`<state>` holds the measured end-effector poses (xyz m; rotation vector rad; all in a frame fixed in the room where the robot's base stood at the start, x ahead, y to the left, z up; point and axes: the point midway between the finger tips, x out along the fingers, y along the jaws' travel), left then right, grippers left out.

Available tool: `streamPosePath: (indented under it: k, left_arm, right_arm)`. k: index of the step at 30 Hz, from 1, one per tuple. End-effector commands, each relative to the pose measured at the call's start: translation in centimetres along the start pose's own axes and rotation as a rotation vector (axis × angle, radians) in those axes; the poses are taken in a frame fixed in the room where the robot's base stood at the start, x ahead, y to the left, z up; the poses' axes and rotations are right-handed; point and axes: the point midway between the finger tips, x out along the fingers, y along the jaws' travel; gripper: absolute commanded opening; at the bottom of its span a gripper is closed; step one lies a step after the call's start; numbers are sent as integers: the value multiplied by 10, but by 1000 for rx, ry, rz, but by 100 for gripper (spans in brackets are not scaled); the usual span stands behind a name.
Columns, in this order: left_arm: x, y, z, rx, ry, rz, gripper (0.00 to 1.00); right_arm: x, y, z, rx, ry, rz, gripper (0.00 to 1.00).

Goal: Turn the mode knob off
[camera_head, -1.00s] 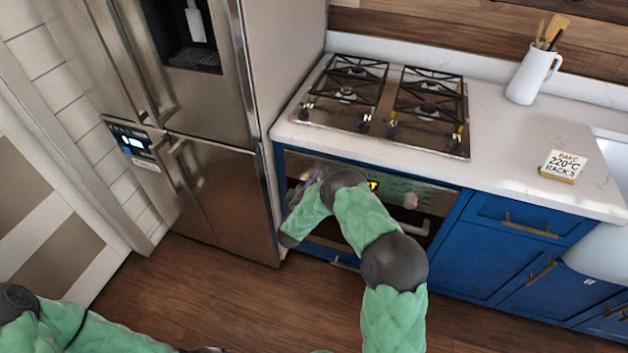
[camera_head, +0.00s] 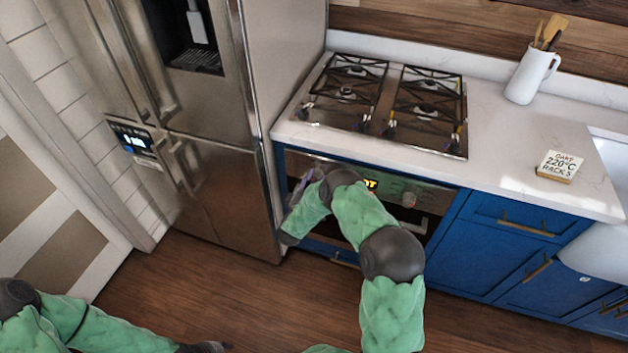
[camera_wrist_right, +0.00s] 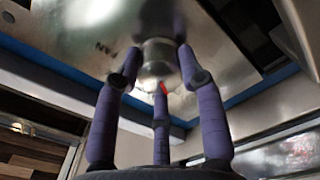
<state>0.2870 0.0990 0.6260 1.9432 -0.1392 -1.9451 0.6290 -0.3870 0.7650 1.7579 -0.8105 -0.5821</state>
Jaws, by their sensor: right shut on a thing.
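The oven (camera_head: 425,187) sits in the blue cabinet under the hob. In the right wrist view a round silver knob (camera_wrist_right: 158,57) with a red mark stands out from its steel panel, and the purple fingers of my right gripper (camera_wrist_right: 160,66) are closed around it. In the head view my right gripper (camera_head: 308,184) is at the left end of the oven panel, and my arm hides the knob there. Small printed letters show beside the knob, too unclear to read fully. My left gripper (camera_head: 208,347) is small and dark at the bottom edge, away from the oven.
Another oven knob (camera_head: 408,199) is right of the lit display (camera_head: 370,184). A steel fridge (camera_head: 215,190) stands close on the left. The wooden floor in front is clear.

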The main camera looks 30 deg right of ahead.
Motion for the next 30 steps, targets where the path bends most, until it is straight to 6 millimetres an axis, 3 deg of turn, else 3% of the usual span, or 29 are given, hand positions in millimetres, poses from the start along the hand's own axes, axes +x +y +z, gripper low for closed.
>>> streamPosePath:
  k: [13, 14, 16, 26, 30]
  left_arm:
    - [0, 0, 0, 0, 0, 0, 40]
    - [0, 0, 0, 0, 0, 0, 40]
    - [0, 0, 0, 0, 0, 0, 40]
    - [0, 0, 0, 0, 0, 0, 40]
    - [0, 0, 0, 0, 0, 0, 40]
  right_arm:
    - [-2, -4, 4, -16, -7, -8, 7]
    - [-2, -4, 4, -15, -7, -8, 45]
    - [-2, -4, 4, -15, -7, -8, 63]
    - [-1, -1, 2, -11, -3, -3, 63]
    - [-10, -2, 1, -11, -1, -4, 63]
